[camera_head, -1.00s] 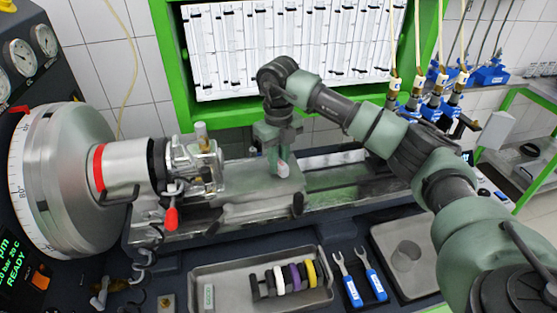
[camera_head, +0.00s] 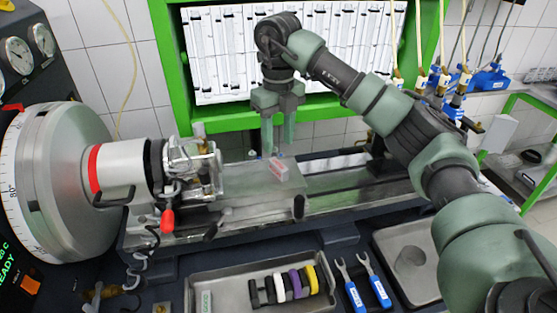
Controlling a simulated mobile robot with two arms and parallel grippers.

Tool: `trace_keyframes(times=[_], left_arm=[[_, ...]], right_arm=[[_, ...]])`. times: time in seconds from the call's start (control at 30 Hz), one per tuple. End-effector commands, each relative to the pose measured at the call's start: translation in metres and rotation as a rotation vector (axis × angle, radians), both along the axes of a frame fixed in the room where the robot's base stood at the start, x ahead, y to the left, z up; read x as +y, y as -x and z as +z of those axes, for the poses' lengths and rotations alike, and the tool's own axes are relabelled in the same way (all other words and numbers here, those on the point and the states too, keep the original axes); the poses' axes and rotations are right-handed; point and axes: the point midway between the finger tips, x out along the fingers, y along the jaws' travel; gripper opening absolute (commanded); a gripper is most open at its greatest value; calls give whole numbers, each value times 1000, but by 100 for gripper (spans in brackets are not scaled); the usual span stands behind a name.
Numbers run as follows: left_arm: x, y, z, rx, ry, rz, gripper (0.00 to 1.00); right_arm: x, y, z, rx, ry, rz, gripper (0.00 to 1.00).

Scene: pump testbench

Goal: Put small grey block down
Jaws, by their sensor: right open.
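A small grey block (camera_head: 279,169) with a reddish mark lies on the flat grey plate (camera_head: 240,182) of the bench, right of the clamped pump part. My right gripper (camera_head: 277,149) hangs from above, fingers pointing down, just over the block. Its fingers are open and empty, and they appear clear of the block. My left gripper is not in view.
The pump fixture with a red-tipped lever (camera_head: 167,220) stands to the left. In front are a tray (camera_head: 232,291) with several coloured rings, two blue-handled wrenches (camera_head: 352,294) and another tray (camera_head: 388,240) with a round grey part. Bench rails run right of the plate.

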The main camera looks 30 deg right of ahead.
Motion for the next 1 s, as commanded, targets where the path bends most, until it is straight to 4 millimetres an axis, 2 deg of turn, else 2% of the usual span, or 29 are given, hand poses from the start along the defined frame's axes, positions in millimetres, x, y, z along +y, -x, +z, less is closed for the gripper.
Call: trace_keyframes(times=[0.1, 0.2, 0.37, 0.83, 0.93, 1.0], left_arm=[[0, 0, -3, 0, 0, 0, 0], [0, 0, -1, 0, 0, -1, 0], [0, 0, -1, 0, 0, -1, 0], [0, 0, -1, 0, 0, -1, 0], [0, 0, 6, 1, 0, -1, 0], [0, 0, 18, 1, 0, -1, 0]], right_arm=[[0, -1, 23, -3, 2, -1, 41], [0, 0, 33, -1, 1, 0, 41], [0, 0, 40, 0, 1, -1, 41], [0, 0, 40, 1, 0, -1, 41], [0, 0, 47, 0, 0, -1, 41], [0, 0, 59, 0, 0, 0, 41]])
